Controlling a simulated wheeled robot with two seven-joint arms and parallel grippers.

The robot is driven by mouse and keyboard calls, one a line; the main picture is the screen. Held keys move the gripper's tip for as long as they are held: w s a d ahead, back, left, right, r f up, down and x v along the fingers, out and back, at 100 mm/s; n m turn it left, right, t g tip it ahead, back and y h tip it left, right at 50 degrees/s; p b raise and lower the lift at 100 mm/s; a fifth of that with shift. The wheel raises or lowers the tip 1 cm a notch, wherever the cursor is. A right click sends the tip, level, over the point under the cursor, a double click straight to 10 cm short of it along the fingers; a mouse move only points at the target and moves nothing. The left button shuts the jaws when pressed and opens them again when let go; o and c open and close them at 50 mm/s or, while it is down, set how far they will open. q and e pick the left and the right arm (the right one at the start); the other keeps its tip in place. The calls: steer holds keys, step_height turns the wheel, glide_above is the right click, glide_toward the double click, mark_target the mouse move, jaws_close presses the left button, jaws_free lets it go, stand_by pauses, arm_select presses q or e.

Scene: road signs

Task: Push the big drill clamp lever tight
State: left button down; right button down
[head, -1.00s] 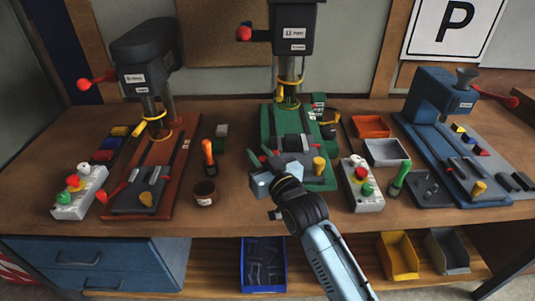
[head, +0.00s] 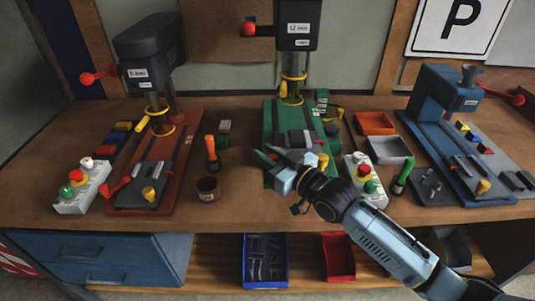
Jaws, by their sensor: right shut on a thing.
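The middle drill (head: 298,32), the tallest one in the head view, stands on a green base (head: 270,122). A grey vise clamp (head: 297,138) with a yellow knob (head: 323,161) sits on this base. My right gripper (head: 270,156) is at the front left of the clamp, low over the green base. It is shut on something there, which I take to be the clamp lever. The lever itself is hidden by the gripper, so its angle cannot be seen. My left gripper is not in view.
A drill on a red base (head: 187,135) stands left, one on a blue base (head: 425,140) right. The table between cup and gripper is clear.

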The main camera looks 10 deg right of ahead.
steer(key=c, duration=1.2)
jaws_free()
steer(key=v, duration=1.3)
steer(key=shift+s, duration=0.25)
steer(key=shift+d, duration=0.1)
steer(key=shift+c, duration=0.4)
